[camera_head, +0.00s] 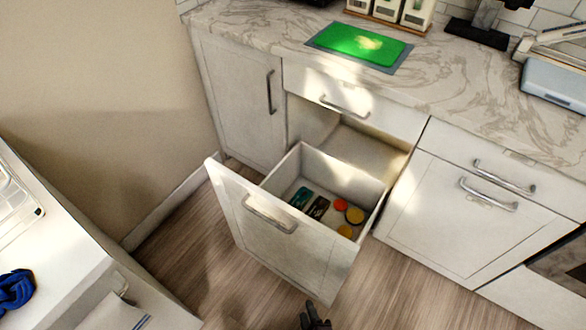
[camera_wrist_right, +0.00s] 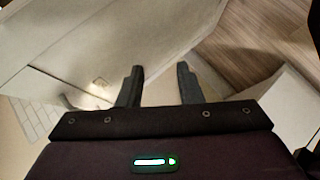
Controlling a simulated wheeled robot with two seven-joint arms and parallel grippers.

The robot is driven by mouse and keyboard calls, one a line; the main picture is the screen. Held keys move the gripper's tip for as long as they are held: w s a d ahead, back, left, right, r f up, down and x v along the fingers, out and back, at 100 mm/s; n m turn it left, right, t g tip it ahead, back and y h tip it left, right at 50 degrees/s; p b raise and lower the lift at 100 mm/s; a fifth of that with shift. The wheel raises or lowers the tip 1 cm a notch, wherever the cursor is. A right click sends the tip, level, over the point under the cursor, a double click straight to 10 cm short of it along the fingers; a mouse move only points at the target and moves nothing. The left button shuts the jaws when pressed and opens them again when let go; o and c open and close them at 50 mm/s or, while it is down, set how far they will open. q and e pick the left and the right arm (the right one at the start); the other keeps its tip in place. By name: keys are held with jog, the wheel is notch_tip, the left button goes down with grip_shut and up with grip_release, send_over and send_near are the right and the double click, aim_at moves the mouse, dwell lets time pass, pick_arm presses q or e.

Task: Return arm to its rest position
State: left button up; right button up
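My right gripper (camera_head: 314,318) shows as small dark fingertips at the bottom edge of the head view, in front of the open drawer. In the right wrist view its two dark fingers (camera_wrist_right: 160,84) stand apart with nothing between them. It looks open and empty. Most of my right arm is out of the head view. My left gripper is not in view.
A deep drawer (camera_head: 262,240) is pulled out over the wood floor (camera_head: 205,265), with several small items inside. A marble counter (camera_head: 455,75) carries a green board (camera_head: 352,44). A white counter (camera_head: 50,265) with a blue object (camera_head: 15,289) stands lower left.

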jog(key=s+d+f+m+g+h, duration=0.2)
jog(key=s+d+f+m+g, duration=0.25)
jog(key=d+f, duration=0.75)
jog(key=s+d+f+m+g, duration=0.6)
jog(key=s+d+f+m, duration=0.1)
jog(key=s, duration=0.4)
jog(key=shift+s+f+m+h, duration=0.25)
jog(key=shift+f+m+h, duration=0.05)
jog(key=shift+f+m, duration=0.5)
jog(key=shift+g, duration=0.25)
